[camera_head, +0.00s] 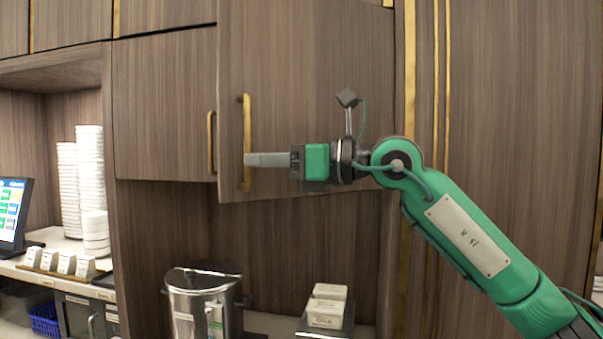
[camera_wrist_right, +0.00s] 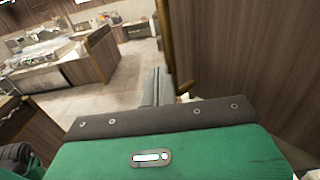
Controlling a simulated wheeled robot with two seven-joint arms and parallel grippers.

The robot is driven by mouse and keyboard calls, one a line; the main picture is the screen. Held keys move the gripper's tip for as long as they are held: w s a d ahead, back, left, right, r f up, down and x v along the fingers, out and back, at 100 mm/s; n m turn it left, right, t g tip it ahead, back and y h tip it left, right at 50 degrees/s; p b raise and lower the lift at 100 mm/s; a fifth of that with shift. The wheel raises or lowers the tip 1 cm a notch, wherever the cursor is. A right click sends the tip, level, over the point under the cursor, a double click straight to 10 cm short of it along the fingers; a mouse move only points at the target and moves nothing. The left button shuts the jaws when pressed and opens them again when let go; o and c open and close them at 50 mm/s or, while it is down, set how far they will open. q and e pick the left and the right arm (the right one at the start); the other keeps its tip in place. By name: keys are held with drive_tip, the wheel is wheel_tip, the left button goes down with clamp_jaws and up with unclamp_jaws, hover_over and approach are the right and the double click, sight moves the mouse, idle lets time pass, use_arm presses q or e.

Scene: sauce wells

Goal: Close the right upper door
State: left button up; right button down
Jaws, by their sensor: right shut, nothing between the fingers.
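The right upper door (camera_head: 310,90) is a brown wood-grain panel with a vertical brass handle (camera_head: 247,115) near its left edge. It stands ajar, its left edge swung out toward me. My right gripper (camera_head: 250,160) is shut and empty, pointing left across the lower part of this door. Its fingertips overlap the handle's lower half in the head view; I cannot tell whether they touch it. In the right wrist view the shut fingers (camera_wrist_right: 156,88) point away beside the door panel (camera_wrist_right: 235,50). My left gripper is not in view.
The left upper door (camera_head: 160,105) looks shut, with its own brass handle (camera_head: 211,142). Below are a steel pot (camera_head: 190,300) and small white boxes (camera_head: 327,312). Stacked white cups (camera_head: 92,185) and a screen (camera_head: 14,210) stand at left. The wrist view shows open floor (camera_wrist_right: 125,75).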

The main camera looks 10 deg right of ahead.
sight(240, 159)
drive_tip(key=w+a+m+t+h+b, duration=0.1)
drive_tip(key=w+m+t+h+b, duration=0.1)
drive_tip(key=w, duration=0.9)
drive_tip(key=w+a+m+t+h+b, duration=0.1)
drive_tip(key=w+m+t+h, duration=0.3)
drive_tip(key=w, duration=0.8)
drive_tip(key=shift+a+r+m+t+h+b, duration=0.2)
drive_tip(key=shift+a+m+t+h+b, duration=0.15)
drive_tip(key=shift+a+t, duration=0.5)
